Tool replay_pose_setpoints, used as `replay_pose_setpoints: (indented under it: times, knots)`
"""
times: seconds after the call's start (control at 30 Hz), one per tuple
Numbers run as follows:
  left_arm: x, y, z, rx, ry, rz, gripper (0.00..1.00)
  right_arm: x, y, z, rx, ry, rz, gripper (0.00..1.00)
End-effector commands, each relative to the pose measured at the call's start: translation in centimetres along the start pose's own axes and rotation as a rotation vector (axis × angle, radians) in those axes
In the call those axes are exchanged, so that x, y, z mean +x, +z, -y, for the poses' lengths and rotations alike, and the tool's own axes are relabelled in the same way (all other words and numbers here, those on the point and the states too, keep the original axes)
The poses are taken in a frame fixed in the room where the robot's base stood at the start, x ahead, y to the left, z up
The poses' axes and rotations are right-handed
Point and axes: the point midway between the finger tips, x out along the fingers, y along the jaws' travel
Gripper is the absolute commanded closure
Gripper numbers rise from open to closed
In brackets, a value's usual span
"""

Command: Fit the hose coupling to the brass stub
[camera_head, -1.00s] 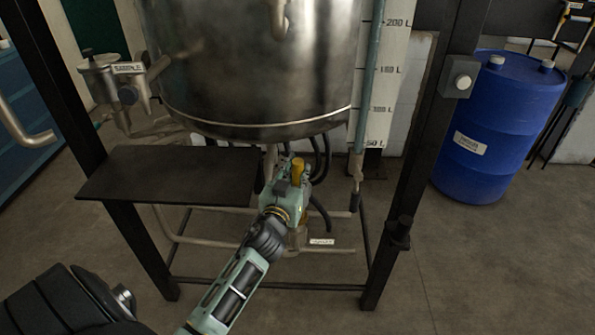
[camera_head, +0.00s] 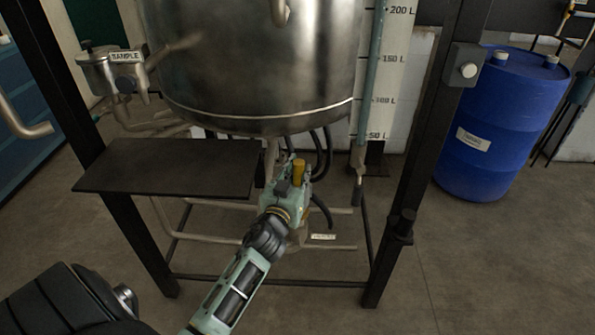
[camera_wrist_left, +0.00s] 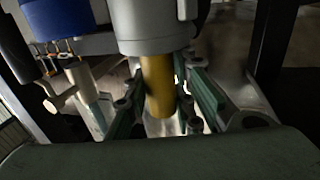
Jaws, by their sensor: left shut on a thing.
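My left gripper (camera_head: 290,182) is beneath the steel tank (camera_head: 260,70), among its pipes and hoses. It is shut on a brass-yellow upright cylinder (camera_head: 298,168). In the left wrist view this cylinder (camera_wrist_left: 158,88) stands between the two green fingers of the gripper (camera_wrist_left: 162,105), its upper end meeting a wide grey cylindrical part (camera_wrist_left: 155,28). I cannot tell whether the yellow cylinder is the stub or part of the hose coupling. A dark hose (camera_head: 322,208) curves down just right of the gripper. My right gripper is not in view.
A dark shelf (camera_head: 165,168) juts out left of my gripper. The frame's black post (camera_head: 412,170) stands to the right, with a button box (camera_head: 465,68). A sample pot (camera_head: 112,75) is at upper left. A blue drum (camera_head: 500,125) stands beyond the post. Floor at right is clear.

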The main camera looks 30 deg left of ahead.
Motion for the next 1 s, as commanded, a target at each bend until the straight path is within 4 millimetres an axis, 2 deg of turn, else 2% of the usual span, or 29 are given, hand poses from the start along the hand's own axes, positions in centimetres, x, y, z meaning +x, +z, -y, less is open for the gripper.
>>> replay_pose_setpoints:
  times: [0.13, 0.6, 1.0]
  knots:
    - [0.1, 0.2, 0.0, -0.001, 0.001, -0.005, 1.00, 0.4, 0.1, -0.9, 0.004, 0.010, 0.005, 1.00]
    - [0.1, 1.2, -0.1, -0.002, 0.002, -0.006, 1.00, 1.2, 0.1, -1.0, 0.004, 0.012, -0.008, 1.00]
    - [0.1, 2.2, -0.1, -0.001, 0.003, -0.006, 1.00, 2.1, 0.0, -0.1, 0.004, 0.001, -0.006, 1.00]
